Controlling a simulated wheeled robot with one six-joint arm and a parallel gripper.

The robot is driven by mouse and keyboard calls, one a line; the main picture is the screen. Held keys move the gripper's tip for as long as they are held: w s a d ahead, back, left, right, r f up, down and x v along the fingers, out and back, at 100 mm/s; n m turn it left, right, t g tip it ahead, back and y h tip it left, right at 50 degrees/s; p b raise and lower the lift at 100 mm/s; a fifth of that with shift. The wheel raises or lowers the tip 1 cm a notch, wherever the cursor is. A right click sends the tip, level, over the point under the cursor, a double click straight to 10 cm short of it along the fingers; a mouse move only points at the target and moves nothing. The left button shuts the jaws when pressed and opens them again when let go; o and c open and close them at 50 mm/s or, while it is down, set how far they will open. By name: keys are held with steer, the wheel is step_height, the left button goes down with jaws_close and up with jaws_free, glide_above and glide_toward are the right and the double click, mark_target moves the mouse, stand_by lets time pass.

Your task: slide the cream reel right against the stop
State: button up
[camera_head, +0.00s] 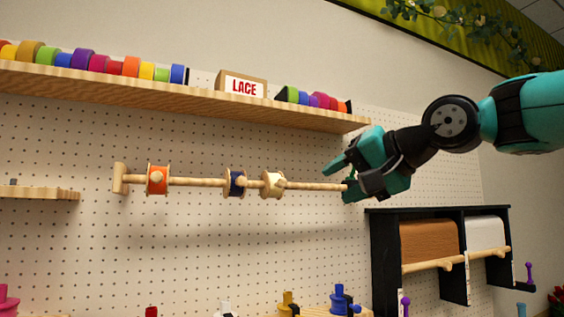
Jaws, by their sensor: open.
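The cream reel (273,185) sits on a horizontal wooden rod (315,186) in front of the pegboard, right of the rod's middle. A navy reel (237,183) is close on its left, and an orange reel (157,180) is near the rod's left end. A wooden end block (119,179) stands at that left end. My gripper (342,177) is teal and black, open, and appears empty at the rod's right end, well to the right of the cream reel. It covers that end, so I cannot tell whether a stop is there.
A wooden shelf (185,97) with colourful ribbon rolls and a LACE box (241,84) runs above the rod. A black rack (383,262) with brown and white rolls stands below right. Several coloured items line the bottom edge. The pegboard just below the rod is clear.

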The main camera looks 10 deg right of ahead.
steer(key=m+t, duration=0.1)
glide_toward(285, 182)
steer(key=p+x, duration=0.5)
steer(key=x, duration=0.4)
steer(key=shift+w+a, duration=0.15)
steer(key=shift+p+x, duration=0.4)
steer(key=shift+x, duration=0.35)
steer(key=shift+f, duration=0.1)
steer(key=shift+c, duration=0.5)
jaws_close()
